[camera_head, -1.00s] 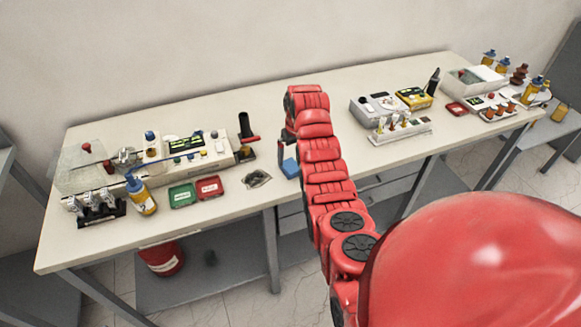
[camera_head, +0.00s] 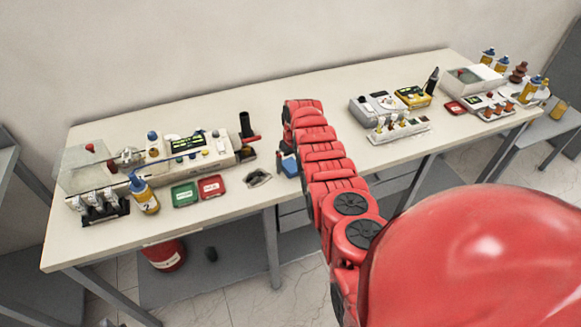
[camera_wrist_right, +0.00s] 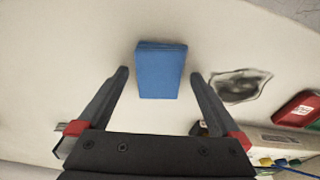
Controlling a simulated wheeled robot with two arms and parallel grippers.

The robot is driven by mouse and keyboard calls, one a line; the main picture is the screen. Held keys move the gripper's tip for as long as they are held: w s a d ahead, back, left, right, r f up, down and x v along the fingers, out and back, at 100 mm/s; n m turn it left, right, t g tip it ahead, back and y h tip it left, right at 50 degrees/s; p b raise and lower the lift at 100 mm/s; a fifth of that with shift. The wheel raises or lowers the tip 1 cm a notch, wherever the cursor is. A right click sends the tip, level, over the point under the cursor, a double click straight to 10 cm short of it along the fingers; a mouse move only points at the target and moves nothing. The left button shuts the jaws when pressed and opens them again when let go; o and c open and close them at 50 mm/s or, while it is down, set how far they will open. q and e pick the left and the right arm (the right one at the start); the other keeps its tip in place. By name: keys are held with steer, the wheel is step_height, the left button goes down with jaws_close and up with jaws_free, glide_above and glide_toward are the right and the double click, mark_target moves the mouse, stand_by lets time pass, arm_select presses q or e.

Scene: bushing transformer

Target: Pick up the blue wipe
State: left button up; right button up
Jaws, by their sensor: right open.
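The blue wipe (camera_head: 289,167) is a small folded block lying near the table's front edge, partly hidden by my right arm in the head view. In the right wrist view the wipe (camera_wrist_right: 161,65) lies flat, between and slightly beyond the fingertips. My right gripper (camera_wrist_right: 160,76) is open and empty, with a finger on either side of the wipe's near end and a gap at both sides. In the head view my right gripper (camera_head: 285,148) is just above and behind the wipe, mostly hidden by my arm. My left gripper is in neither view.
Left of the wipe lie a crumpled grey piece (camera_head: 258,178), a red tray (camera_head: 211,187) and a green tray (camera_head: 185,194). A dark holder with a black tube (camera_head: 246,126) stands behind. The table top (camera_head: 320,85) is clear at the back.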

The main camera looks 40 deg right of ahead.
steer(key=c, duration=1.3)
steer(key=shift+w+r, duration=0.1)
steer(key=shift+r, duration=0.05)
